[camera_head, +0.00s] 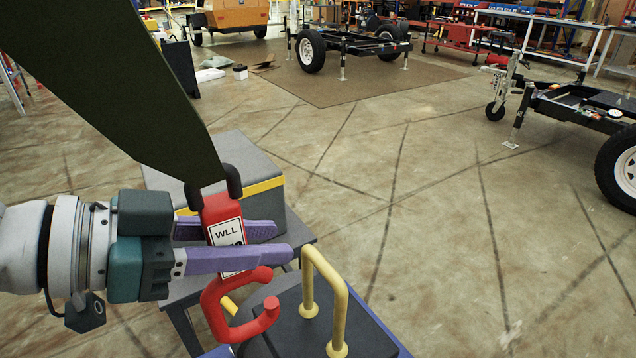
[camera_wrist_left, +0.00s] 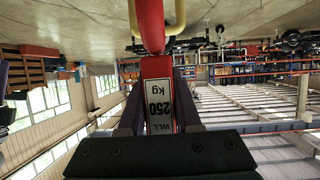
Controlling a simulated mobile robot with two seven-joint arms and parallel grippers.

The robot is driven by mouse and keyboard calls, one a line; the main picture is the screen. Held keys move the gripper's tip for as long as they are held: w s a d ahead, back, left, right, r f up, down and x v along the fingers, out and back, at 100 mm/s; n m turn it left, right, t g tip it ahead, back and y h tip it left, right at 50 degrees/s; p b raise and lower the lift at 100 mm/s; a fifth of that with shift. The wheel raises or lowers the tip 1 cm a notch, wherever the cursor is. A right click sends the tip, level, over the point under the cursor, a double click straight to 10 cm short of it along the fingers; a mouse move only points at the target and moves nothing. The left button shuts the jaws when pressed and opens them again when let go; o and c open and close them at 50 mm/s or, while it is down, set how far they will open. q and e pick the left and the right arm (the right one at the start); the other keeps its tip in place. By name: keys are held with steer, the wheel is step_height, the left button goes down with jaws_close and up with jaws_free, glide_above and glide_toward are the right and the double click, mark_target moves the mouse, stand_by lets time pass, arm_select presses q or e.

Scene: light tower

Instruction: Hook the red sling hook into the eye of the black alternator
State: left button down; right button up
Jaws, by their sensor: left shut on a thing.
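The red sling hook (camera_head: 236,318) hangs from a dark green sling (camera_head: 120,85) and has a white WLL label. My left gripper (camera_head: 272,243) is shut on the hook's shank, with its purple fingers either side of the label. The hook also shows in the left wrist view (camera_wrist_left: 150,28), label upside down. The yellow eye (camera_head: 332,290) stands upright on the black alternator (camera_head: 370,335) at the bottom. The hook's open tip is left of the eye's near-left leg and looks apart from it. Part of the alternator is hidden or cut off. My right gripper is not in view.
A grey box with a yellow stripe (camera_head: 262,187) stands behind the gripper on a grey stand. Another yellow piece (camera_head: 229,305) shows partly behind the hook. Wheeled frames (camera_head: 350,45) stand far back and at right (camera_head: 590,110).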

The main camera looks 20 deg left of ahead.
arm_select(q)
steer(key=w+d+b, duration=0.2)
steer(key=w+d, duration=0.4)
steer(key=w, duration=0.1)
steer(key=shift+w+d+r+b, duration=0.15)
steer(key=shift+w+d+b, duration=0.1)
steer(key=shift+b, duration=0.1)
stand_by(0.8)
stand_by(0.6)
steer(key=shift+f+b, duration=0.55)
steer(key=shift+f, duration=0.25)
